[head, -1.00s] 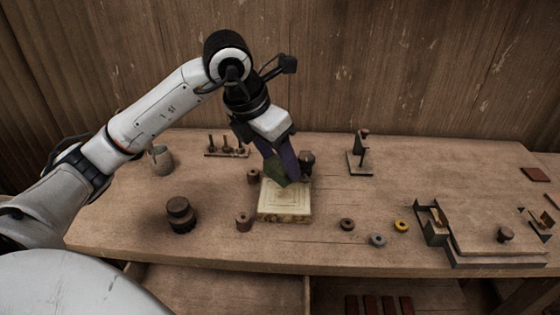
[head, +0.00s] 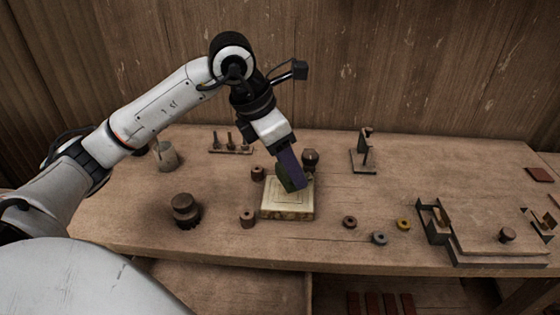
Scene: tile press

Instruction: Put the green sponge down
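My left gripper (head: 291,173) points down over a pale square block (head: 288,211) on the workbench. It is shut on the green sponge (head: 282,178), which shows as a dark green sliver beside the purplish finger. The finger hides most of the sponge. The sponge's lower end is at or just above the block's top face; I cannot tell if it touches. My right gripper is not in view.
A dark round knob (head: 310,158) stands right behind the block, and small brown spools (head: 247,218) stand to its left. Rings (head: 379,238) lie to the right, before a press-like wooden fixture (head: 480,243).

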